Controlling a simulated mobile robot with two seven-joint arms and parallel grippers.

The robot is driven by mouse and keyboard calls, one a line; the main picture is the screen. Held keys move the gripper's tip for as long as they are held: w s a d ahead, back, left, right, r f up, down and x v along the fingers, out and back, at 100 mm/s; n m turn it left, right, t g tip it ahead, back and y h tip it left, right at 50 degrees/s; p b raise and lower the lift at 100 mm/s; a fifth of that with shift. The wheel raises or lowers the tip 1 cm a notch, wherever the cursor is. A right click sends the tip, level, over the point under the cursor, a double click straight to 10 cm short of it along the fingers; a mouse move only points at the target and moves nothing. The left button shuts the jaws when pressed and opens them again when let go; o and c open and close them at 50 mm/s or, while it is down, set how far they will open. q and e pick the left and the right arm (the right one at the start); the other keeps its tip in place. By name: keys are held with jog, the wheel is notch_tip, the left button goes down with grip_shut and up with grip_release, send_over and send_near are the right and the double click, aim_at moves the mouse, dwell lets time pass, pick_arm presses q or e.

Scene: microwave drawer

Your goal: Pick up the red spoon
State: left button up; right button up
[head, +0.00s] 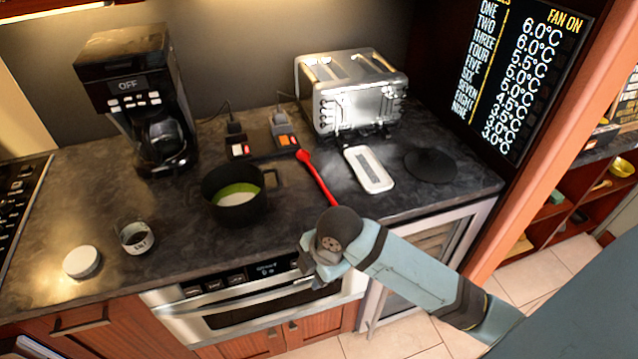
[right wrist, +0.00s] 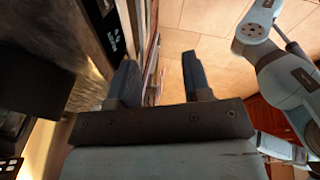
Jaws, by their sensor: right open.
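The red spoon (head: 317,177) lies on the dark countertop, its round bowl end toward the back and its handle pointing toward the front, between the black pot and a white dish. The lower end of its handle is near or behind my right arm in the head view. My right gripper (head: 318,277) is at the counter's front edge, in front of the drawer microwave and apart from the spoon's visible part. In the right wrist view its two fingers (right wrist: 162,75) are apart with nothing between them. The spoon is not seen in that view. My left gripper is not seen.
A black pot (head: 234,212) with green and white inside stands left of the spoon. A white dish (head: 369,169) lies right of it. A toaster (head: 352,95) and a coffee maker (head: 135,85) stand behind. A glass (head: 134,238) and a white lid (head: 82,262) are at front left.

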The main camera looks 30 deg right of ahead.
jog(key=w+d+r+n, duration=0.1)
jog(key=w+n, duration=0.1)
jog(key=w, duration=0.1)
jog(key=w+d+r+n, duration=0.1)
jog(key=w+d+n, duration=0.1)
jog(key=w+n, duration=0.1)
jog(key=w+d+r+n+g+h, duration=0.1)
jog(key=w+n, duration=0.2)
jog(key=shift+w+d+r, duration=0.1)
jog(key=shift+w+d, duration=0.2)
jog(key=shift+w, duration=0.1)
jog(key=w+d+r+n, duration=0.4)
jog(key=w+d, duration=0.1)
notch_tip(320, 180, up, 5)
jog(key=n+g+h, duration=0.1)
jog(key=n, duration=0.3)
send_over(328, 192)
notch_tip(328, 192, down, 8)
jog(key=shift+w+f+p, duration=0.1)
jog(key=shift+p, duration=0.2)
jog(key=shift+f+p, duration=0.45)
jog(key=shift+f, duration=2.25)
grip_shut()
